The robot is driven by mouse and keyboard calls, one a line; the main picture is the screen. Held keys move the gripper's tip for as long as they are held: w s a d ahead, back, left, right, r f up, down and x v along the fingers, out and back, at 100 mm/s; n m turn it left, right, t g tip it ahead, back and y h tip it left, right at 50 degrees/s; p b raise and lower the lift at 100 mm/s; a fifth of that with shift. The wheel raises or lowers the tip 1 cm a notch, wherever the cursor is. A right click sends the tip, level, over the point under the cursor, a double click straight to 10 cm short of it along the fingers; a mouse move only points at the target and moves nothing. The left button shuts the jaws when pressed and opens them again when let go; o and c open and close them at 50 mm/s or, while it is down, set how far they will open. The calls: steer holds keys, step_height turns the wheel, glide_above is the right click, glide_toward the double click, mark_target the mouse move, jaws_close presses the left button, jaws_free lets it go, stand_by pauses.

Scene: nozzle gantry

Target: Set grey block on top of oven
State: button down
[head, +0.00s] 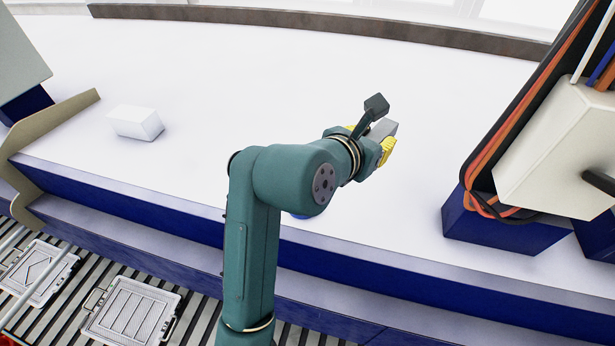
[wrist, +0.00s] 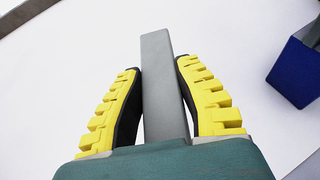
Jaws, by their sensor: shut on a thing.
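My gripper (wrist: 158,78) has yellow ribbed fingers and is shut on a long grey block (wrist: 162,95), which sticks out past the fingertips in the wrist view. In the head view the grey block (head: 382,129) shows partly behind my wrist, over the white table. I cannot tell how far it is above the surface. Nothing in view is clearly an oven. A cream box-like machine (head: 562,150) with a black knob stands on a blue base at the right, apart from my gripper.
A white block (head: 135,122) lies on the white table (head: 240,70) at the left. A tan bracket (head: 60,120) stands at its left edge. Metal trays (head: 128,310) lie on the slatted conveyor in front. Orange and black cables (head: 515,120) hang at the right. The table's middle is clear.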

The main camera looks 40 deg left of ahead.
mark_target(363, 186)
step_height(363, 186, down, 9)
steer(key=shift+f, duration=0.15)
stand_by(0.4)
steer(key=shift+f, duration=0.1)
steer(key=c, duration=1.2)
jaws_free()
steer(key=shift+f, duration=0.4)
steer(key=o, duration=0.4)
steer(key=shift+c, duration=0.2)
steer(key=shift+r, duration=0.2)
steer(key=v, duration=1.2)
